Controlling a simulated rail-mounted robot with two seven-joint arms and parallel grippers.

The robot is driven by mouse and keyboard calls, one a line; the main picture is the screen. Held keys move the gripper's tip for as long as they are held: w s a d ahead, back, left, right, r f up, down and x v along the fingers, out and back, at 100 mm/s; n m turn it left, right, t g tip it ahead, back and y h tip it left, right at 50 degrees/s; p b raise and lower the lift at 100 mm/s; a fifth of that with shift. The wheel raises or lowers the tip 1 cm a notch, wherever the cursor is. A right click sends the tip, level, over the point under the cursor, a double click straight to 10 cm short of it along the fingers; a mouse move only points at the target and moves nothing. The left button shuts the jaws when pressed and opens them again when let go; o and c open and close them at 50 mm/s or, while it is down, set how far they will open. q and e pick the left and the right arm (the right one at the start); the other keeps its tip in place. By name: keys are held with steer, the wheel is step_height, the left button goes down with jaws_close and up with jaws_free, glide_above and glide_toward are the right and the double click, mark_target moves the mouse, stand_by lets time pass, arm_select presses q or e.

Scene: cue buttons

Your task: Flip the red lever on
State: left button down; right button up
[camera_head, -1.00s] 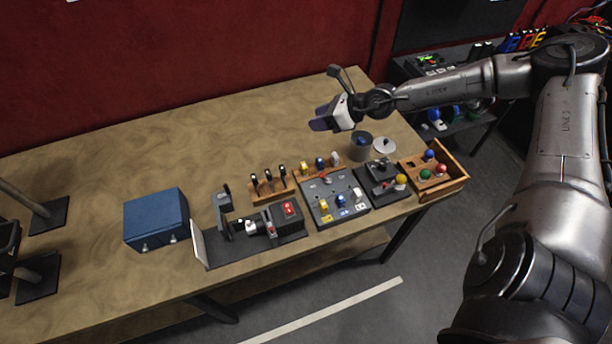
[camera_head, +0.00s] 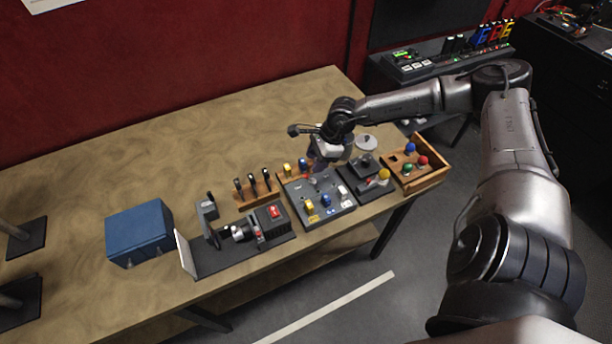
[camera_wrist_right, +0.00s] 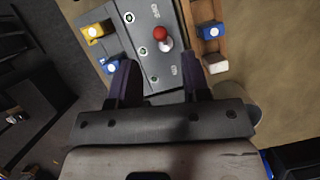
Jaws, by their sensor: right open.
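The red lever (camera_head: 312,179) stands on a grey control panel (camera_head: 341,212) that also carries yellow, blue and white switches. My right gripper (camera_head: 318,164) is right above the panel's far part, and the lever is partly hard to see beside it. In the right wrist view the lever's red ball (camera_wrist_right: 160,31) shows with a pale metal part next to it, ahead of the two dark fingers (camera_wrist_right: 157,68). The fingers are apart with nothing between them but the panel behind; they do not visibly touch the lever. My left gripper is not in view.
A wooden rack with yellow and blue switches (camera_head: 288,168) is behind the panel. A joystick box (camera_head: 366,164) and a wooden button tray (camera_head: 435,176) stand to the right. A red-switch device (camera_head: 273,212) and a blue box (camera_head: 140,232) stand left. The table's back left is clear.

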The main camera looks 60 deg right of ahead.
mark_target(306, 174)
steer(key=x, duration=0.7)
steer(key=shift+w+f, duration=0.1)
steer(key=shift+f, duration=0.3)
jaws_close()
